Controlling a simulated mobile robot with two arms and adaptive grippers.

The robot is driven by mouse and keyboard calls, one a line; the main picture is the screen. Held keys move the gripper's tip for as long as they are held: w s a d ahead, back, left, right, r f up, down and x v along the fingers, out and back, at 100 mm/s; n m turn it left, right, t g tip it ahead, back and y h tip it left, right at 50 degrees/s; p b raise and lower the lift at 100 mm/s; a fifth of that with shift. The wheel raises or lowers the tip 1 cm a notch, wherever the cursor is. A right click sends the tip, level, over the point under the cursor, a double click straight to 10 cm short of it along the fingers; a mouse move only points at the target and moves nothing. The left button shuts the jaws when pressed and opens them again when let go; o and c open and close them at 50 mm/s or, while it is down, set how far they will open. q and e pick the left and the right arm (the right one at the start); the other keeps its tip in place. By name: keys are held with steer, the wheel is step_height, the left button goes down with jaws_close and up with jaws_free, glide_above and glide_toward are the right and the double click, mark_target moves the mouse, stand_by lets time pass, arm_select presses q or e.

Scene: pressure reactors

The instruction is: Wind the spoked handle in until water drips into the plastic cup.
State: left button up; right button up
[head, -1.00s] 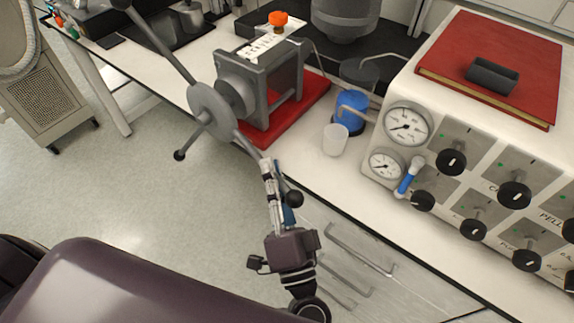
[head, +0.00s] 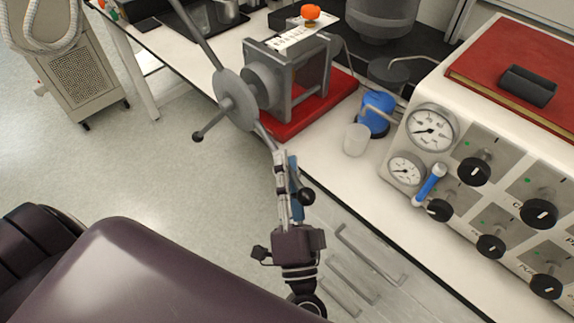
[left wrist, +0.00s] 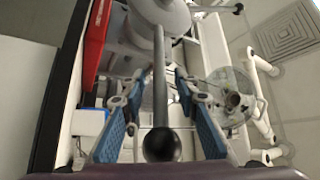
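The spoked handle (head: 236,100) is a grey hub on the side of a grey press frame (head: 300,80). One spoke points up and left; a shorter-looking one ends in a dark knob at lower left. Another spoke runs down to my left gripper (head: 284,165). In the left wrist view, this spoke and its black ball (left wrist: 162,145) lie between the two blue-padded fingers of my left gripper (left wrist: 160,88), with gaps on both sides, so it is open around the spoke. The translucent plastic cup (head: 356,140) stands upright on the bench; no water shows. My right gripper is out of view.
A blue-bodied vessel (head: 377,115) stands behind the cup. A control box with gauges (head: 432,128) and black knobs fills the right. The press stands on a red base (head: 345,90). Drawer handles (head: 370,255) stick out below the bench edge. Floor at left is open.

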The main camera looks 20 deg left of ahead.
arm_select(q)
steer(key=v, duration=1.2)
stand_by(0.4)
